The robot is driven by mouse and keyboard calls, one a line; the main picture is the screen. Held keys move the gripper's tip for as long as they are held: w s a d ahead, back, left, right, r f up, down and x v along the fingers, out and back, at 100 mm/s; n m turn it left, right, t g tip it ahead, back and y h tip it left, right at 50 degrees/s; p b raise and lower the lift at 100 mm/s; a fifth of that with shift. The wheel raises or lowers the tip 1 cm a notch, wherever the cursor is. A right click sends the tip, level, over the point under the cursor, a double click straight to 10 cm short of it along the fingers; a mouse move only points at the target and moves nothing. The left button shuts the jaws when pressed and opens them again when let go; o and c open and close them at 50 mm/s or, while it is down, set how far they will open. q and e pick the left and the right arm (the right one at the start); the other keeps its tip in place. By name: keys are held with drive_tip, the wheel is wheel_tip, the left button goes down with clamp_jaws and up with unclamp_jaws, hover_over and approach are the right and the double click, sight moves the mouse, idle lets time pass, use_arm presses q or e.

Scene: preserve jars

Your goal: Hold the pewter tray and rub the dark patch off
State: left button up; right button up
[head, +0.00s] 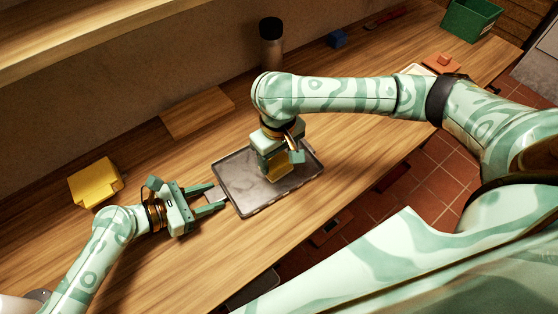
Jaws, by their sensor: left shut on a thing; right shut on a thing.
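The pewter tray (238,180) lies flat on the wooden counter, a grey rectangle with a raised rim. My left gripper (217,198) is shut on the tray's left side, at what looks like a grey tab. My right gripper (280,166) points down over the tray's right half, shut on a yellow block-like thing (275,168), perhaps a sponge. That thing is low over the tray; I cannot tell whether it touches the surface. The tray's surface is mottled grey. I cannot make out the dark patch clearly; the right gripper hides part of the tray.
A yellow folded thing (95,183) lies at the left. A wooden board (197,110) lies by the wall. The counter's front edge runs close to the tray.

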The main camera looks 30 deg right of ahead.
idle(0.8)
drive_tip(key=shift+w+d, duration=0.1)
drive_tip(key=shift+d, duration=1.75)
drive_tip(key=shift+w+a+r, duration=0.1)
drive_tip(key=shift+w+a, duration=0.2)
drive_tip(key=shift+a, duration=0.25)
drive_tip(key=shift+w+a+r, duration=0.1)
drive_tip(key=shift+w+a, duration=0.15)
drive_tip(key=shift+a, duration=0.3)
drive_tip(key=shift+r, duration=0.1)
drive_tip(key=shift+r, duration=1.4)
